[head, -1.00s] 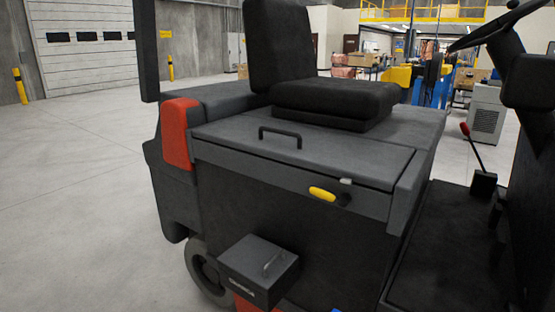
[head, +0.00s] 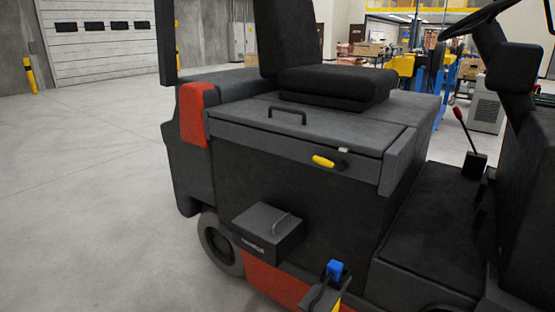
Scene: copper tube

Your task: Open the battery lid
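The battery lid (head: 300,126) is a dark grey flat panel on the side of a black truck, in front of the seat. It lies shut, flush with the body around it. A black bar handle (head: 287,114) stands on its upper left part. A yellow lever (head: 323,161) sits on the front strip below the lid's right end, near a small light grey catch (head: 343,150).
A dark box with a handle (head: 267,232) juts from the truck's lower side. The seat (head: 335,82) is behind the lid. Floor (head: 90,200) is clear at left.

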